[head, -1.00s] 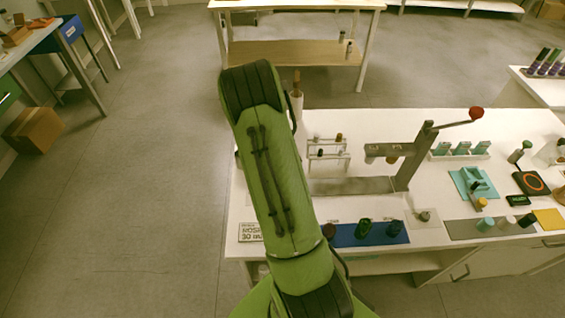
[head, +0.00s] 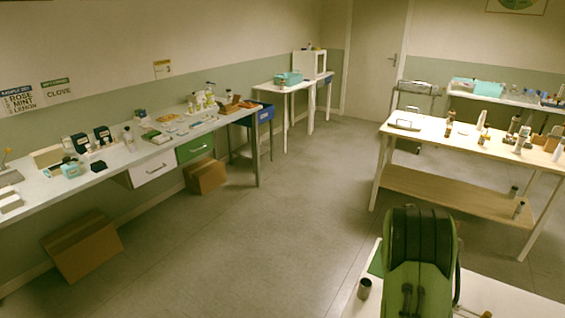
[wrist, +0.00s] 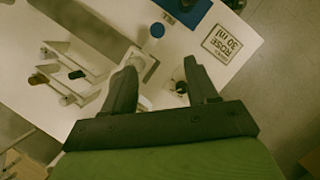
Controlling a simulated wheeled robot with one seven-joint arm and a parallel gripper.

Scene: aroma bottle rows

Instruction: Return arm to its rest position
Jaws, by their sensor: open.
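My gripper (wrist: 160,88) shows in the wrist view with its two dark fingers spread apart and nothing between them. It hangs above a white table (wrist: 255,60), pointing down at it. Below the fingers are a blue-topped item (wrist: 157,31) and a small dark-topped bottle (wrist: 181,87). In the head view only my green arm link shows at the lower right; the gripper is out of that view.
A sign reading ROSE 30 ml (wrist: 218,43) and a white rack (wrist: 70,75) are on the table. In the head view, a long bench (head: 100,160) runs along the left wall, cardboard boxes (head: 85,245) lie beneath it, and the central floor is clear.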

